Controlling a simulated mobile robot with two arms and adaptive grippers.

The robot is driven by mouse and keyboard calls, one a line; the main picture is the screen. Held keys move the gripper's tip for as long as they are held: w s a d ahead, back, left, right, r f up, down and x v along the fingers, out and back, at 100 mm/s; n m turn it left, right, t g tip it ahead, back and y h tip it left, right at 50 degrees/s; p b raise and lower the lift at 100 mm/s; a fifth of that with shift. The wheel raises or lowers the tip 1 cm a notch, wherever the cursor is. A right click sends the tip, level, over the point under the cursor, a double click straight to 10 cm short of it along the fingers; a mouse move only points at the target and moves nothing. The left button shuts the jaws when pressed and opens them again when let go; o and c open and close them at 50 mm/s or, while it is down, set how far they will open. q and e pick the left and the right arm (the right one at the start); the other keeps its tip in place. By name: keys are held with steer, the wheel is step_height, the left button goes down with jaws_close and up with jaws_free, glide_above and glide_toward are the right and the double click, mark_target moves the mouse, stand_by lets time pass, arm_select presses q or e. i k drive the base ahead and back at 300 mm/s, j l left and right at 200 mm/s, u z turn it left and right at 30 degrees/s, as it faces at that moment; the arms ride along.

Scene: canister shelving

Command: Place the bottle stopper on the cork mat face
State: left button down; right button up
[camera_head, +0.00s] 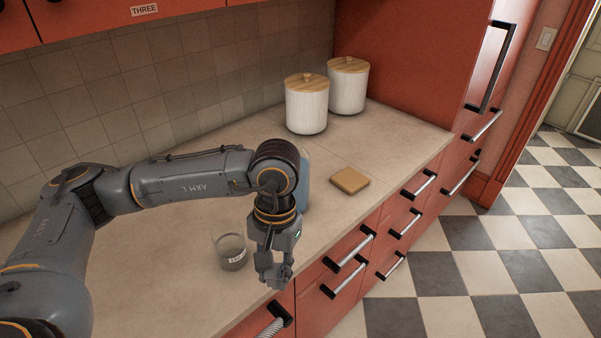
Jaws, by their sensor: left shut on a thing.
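The cork mat (349,181), a small tan square block, lies flat on the counter right of my left arm, with its top bare. My left gripper (277,284) points down over the counter's front edge, nearer the camera than the mat and to its left. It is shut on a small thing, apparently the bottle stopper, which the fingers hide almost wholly. A bluish bottle (304,180) stands behind my left wrist, mostly covered by it. My right gripper is not in view.
Two white ribbed canisters with wooden lids, one nearer (306,105) and one farther (347,88), stand at the back. The counter around the mat is clear. Red drawers with handles lie below.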

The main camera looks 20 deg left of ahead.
mark_target(351, 178)
steer(key=i+l+u, duration=0.85)
steer(key=l+u, duration=0.2)
steer(key=l, duration=0.2)
steer(key=i+l, duration=0.15)
steer(key=l, duration=0.15)
steer(key=i+l, duration=0.1)
steer(key=l, duration=0.2)
